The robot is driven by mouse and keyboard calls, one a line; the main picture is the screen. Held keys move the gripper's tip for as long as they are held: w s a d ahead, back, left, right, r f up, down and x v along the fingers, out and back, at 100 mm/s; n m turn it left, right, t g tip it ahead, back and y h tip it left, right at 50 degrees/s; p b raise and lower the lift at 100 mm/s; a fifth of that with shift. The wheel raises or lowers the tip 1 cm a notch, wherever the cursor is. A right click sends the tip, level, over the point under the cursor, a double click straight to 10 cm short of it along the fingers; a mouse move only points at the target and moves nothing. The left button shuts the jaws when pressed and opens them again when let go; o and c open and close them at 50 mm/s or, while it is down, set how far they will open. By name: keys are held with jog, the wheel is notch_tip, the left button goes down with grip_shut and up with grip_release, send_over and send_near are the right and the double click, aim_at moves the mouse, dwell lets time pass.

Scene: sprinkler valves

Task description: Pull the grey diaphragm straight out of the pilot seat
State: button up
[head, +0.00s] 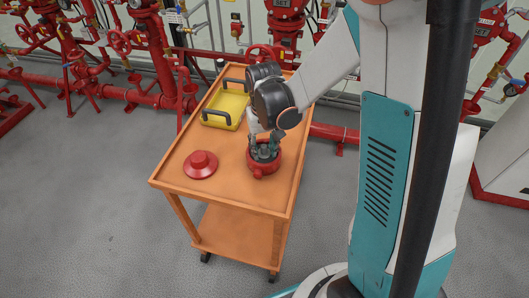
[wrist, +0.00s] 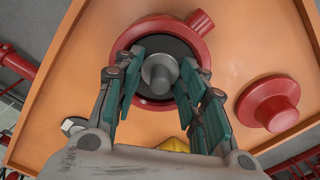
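The pilot seat is a red round body (head: 264,168) with a side stub, standing on the orange cart. In the wrist view the red body (wrist: 201,23) surrounds a dark disc with a grey raised centre, the grey diaphragm (wrist: 159,72). My gripper (head: 264,148) points down over the red body. In the wrist view my gripper (wrist: 158,85) has its teal fingers apart, one on each side of the grey centre. A gap shows between the fingers and the grey centre, at least on the left. The diaphragm is mostly hidden by my gripper in the head view.
A red flanged cap (head: 200,164) lies on the orange cart (head: 225,190), left of the red body. A yellow tray (head: 226,106) with dark handles is at the back of the cart. Red pipes and valves (head: 130,42) line the wall behind. The cart's front is clear.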

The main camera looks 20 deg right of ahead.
aim_at(264, 145)
jog(key=shift+s+f, duration=0.1)
grip_shut()
jog(key=shift+r+p, duration=0.7)
jog(key=shift+r, duration=0.35)
jog(key=shift+r+p, duration=1.85)
jog(key=shift+r, duration=0.75)
